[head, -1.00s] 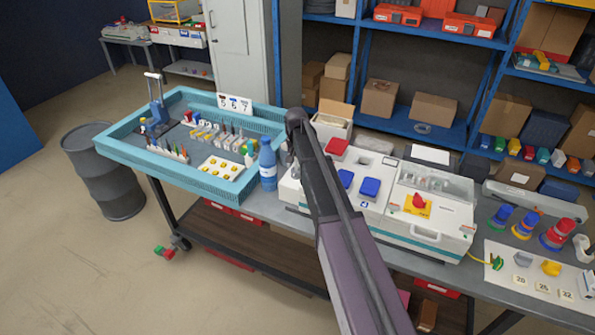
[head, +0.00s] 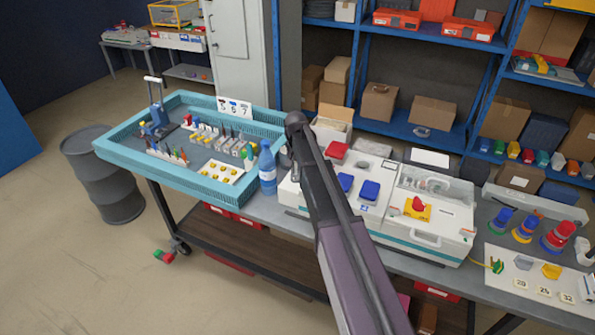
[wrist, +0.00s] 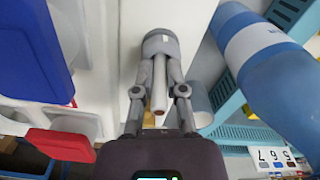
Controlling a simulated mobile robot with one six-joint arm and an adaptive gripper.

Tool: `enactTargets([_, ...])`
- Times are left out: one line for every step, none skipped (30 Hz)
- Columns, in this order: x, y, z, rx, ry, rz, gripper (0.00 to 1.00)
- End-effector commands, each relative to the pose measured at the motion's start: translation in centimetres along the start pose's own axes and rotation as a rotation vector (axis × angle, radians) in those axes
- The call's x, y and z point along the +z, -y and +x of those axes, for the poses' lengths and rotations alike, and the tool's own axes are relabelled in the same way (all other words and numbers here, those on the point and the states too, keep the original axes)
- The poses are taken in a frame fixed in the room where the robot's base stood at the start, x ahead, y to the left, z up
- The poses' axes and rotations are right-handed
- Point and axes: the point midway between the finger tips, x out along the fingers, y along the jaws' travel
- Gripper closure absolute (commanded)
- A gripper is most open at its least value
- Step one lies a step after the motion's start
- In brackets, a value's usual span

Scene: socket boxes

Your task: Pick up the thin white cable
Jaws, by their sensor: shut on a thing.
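A thin pale rod-like piece (wrist: 159,85), which looks like the thin white cable, lies between my fingers in the wrist view, its cut end toward the palm. My gripper (wrist: 161,48) is shut on it, with the fingertips close together around its far part. A grey rounded part shows at the tips; I cannot tell whether it belongs to the cable or the fingers. In the head view my arm hides most of the gripper and the cable, just right of the blue bottle (head: 267,168), beside the white socket box (head: 366,208).
The blue bottle also shows close on the right in the wrist view (wrist: 265,50). A teal tray (head: 122,158) with tools lies left. Blue covers (head: 369,190) and a red cover (head: 337,150) stand up from the box. A red switch (head: 416,205) is further right.

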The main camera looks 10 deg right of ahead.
Motion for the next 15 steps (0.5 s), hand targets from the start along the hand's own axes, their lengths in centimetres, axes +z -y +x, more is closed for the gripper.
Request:
enactTargets([-0.01, 0.01, 0.01, 0.0, 0.0, 0.0, 1.0])
enactTargets([-0.01, 0.02, 0.01, 0.0, 0.0, 0.0, 1.0])
enactTargets([-0.01, 0.02, 0.02, 0.0, 0.0, 0.0, 1.0])
enactTargets([-0.01, 0.02, 0.02, 0.0, 0.0, 0.0, 1.0])
enactTargets([-0.01, 0.03, 0.02, 0.0, 0.0, 0.0, 1.0])
enactTargets([-0.01, 0.03, 0.01, 0.0, 0.0, 0.0, 1.0])
enactTargets([-0.01, 0.03, -0.01, 0.0, 0.0, 0.0, 1.0])
enactTargets([0.0, 0.03, -0.03, 0.0, 0.0, 0.0, 1.0])
enactTargets([-0.01, 0.04, -0.08, 0.0, 0.0, 0.0, 1.0])
enactTargets([-0.01, 0.04, -0.13, 0.0, 0.0, 0.0, 1.0])
enactTargets([-0.01, 0.04, -0.19, 0.0, 0.0, 0.0, 1.0])
enactTargets([-0.01, 0.04, -0.3, 0.0, 0.0, 0.0, 1.0])
enactTargets([0.0, 0.04, -0.4, 0.0, 0.0, 0.0, 1.0])
enactTargets([0.0, 0.04, -0.51, 0.0, 0.0, 0.0, 1.0])
enactTargets([0.0, 0.04, -0.69, 0.0, 0.0, 0.0, 1.0])
